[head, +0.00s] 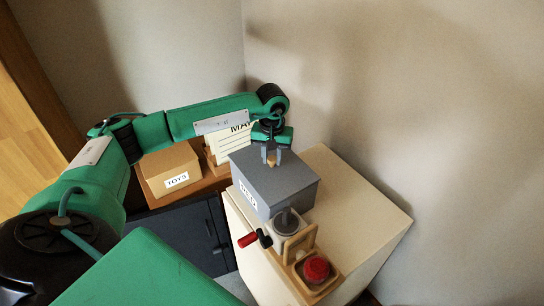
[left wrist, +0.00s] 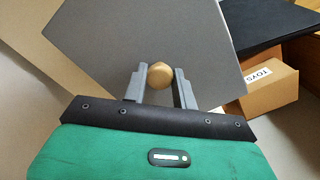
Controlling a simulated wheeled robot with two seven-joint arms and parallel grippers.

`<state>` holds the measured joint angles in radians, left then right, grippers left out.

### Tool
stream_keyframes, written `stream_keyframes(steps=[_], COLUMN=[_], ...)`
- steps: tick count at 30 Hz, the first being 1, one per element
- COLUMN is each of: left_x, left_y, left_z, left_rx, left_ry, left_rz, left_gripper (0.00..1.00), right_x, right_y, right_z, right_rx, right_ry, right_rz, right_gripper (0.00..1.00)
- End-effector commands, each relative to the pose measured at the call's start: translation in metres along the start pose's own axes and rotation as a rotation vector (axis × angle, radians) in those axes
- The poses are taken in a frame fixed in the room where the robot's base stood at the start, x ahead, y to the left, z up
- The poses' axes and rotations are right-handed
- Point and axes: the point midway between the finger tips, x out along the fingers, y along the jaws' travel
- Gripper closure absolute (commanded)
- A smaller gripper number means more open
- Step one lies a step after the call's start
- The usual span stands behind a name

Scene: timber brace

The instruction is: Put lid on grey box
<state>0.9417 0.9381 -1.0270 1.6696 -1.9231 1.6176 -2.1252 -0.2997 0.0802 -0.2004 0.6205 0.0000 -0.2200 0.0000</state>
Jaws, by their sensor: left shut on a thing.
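The grey box (head: 285,201) stands on the pale cabinet top, with a white label on its front left side. The flat grey lid (head: 292,172) is over the top of the box and looks lined up with it. I cannot tell if a small gap is left between them. My left gripper (head: 271,159) points down at the lid and is shut on its round wooden knob (left wrist: 160,75). The left wrist view shows one finger on each side of the knob, with the grey lid (left wrist: 150,35) spread out beyond. My right gripper is not in view.
A cardboard box labelled TOYS (head: 169,170) and a card on a wooden stand (head: 229,146) are left of the grey box. In front are a dark-topped jar (head: 286,222), a red-handled item (head: 247,240) and a red object in a wooden tray (head: 316,268). The cabinet top (head: 365,208) is clear at right.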

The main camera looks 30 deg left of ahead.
Motion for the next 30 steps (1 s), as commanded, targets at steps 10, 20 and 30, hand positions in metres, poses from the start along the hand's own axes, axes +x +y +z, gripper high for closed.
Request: stream_keyframes(steps=[10,20,30], left_x=[0.0032,0.0034,-0.0061], left_y=[0.0,0.0,0.0], left_z=[-0.0001,0.0,-0.0003], left_rx=[0.0,0.0,0.0], left_ry=[0.0,0.0,0.001], left_rz=[0.0,0.0,0.0], left_gripper=[0.97,0.47,0.47], right_x=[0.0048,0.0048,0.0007], right_y=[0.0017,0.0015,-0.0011], right_z=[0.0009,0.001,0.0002], right_rx=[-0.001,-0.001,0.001], right_ry=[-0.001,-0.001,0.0], right_rz=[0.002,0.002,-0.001], right_gripper=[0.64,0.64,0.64])
